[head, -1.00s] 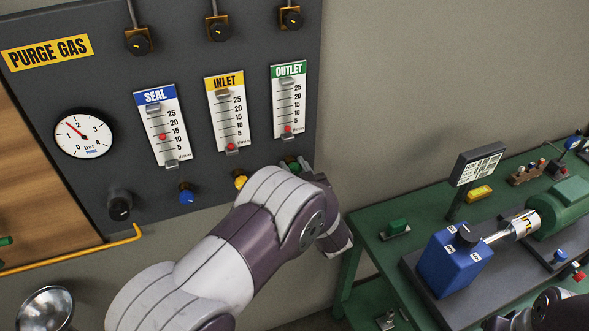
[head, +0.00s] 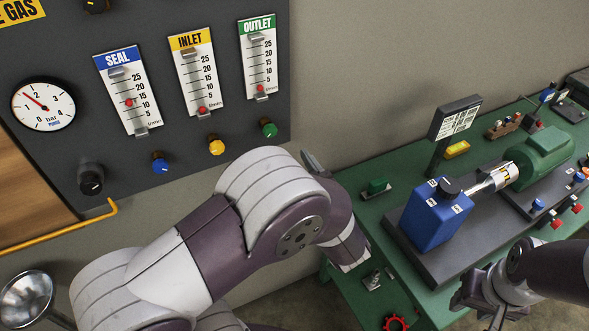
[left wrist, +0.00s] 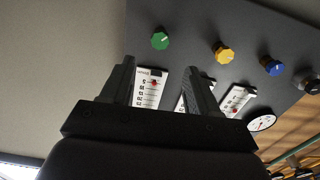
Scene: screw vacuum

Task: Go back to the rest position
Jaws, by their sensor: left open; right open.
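My left arm reaches in from the left in the head view and largely hides its own gripper; one dark finger shows above the forearm. In the left wrist view my left gripper (left wrist: 167,82) is open and empty, its fingers spread before the purge gas panel (head: 205,100). It is apart from the green knob (head: 268,128), yellow knob (head: 216,146) and blue knob (head: 160,163). My right gripper (head: 467,292) is at the lower right, open, beside the front of the green bench (head: 372,226). Nothing shows in it.
A blue pump block (head: 437,215) and green motor (head: 545,158) stand on a dark base on the bench. A small sign (head: 456,117) rises behind them. A metal funnel-like bowl (head: 28,298) is at the lower left. Bare wall separates panel and bench.

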